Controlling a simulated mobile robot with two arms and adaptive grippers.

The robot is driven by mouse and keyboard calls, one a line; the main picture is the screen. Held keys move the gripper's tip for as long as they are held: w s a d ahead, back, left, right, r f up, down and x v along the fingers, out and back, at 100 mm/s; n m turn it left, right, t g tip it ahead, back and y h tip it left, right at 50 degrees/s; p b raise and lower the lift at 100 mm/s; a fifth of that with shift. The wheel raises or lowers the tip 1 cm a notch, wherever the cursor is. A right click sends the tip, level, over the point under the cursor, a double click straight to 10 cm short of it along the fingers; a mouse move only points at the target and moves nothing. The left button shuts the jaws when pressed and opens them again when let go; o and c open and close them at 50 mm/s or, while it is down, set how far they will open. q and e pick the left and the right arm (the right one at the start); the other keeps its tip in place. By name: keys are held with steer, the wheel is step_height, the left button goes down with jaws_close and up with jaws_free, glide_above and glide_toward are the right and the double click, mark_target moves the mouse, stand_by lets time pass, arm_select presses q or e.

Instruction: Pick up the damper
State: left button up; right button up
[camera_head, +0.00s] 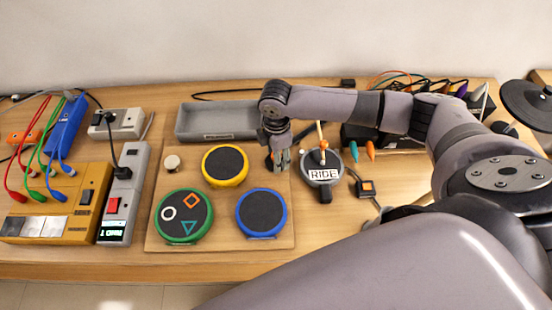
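A small cream round knob-like piece (172,163), which may be the damper, sits at the back left of the wooden board (222,216). No label confirms it. My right arm reaches in from the right, and its gripper (281,160) points down over the board's back right corner. It is to the right of the yellow-rimmed pad (225,165) and left of the grey RIDE pad (321,165). The fingers are small and partly hidden, so I cannot tell if they are open or shut. My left gripper is out of view.
Green-rimmed (184,215) and blue-rimmed (262,212) pads lie on the board. A grey tray (218,120) stands behind it. A power strip (117,200) and a yellow box (55,215) stand at the left. Cables and a dark box stand at the right.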

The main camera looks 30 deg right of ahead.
steer(key=shift+c, duration=0.3)
jaws_close()
steer(key=shift+r, duration=0.15)
stand_by(0.3)
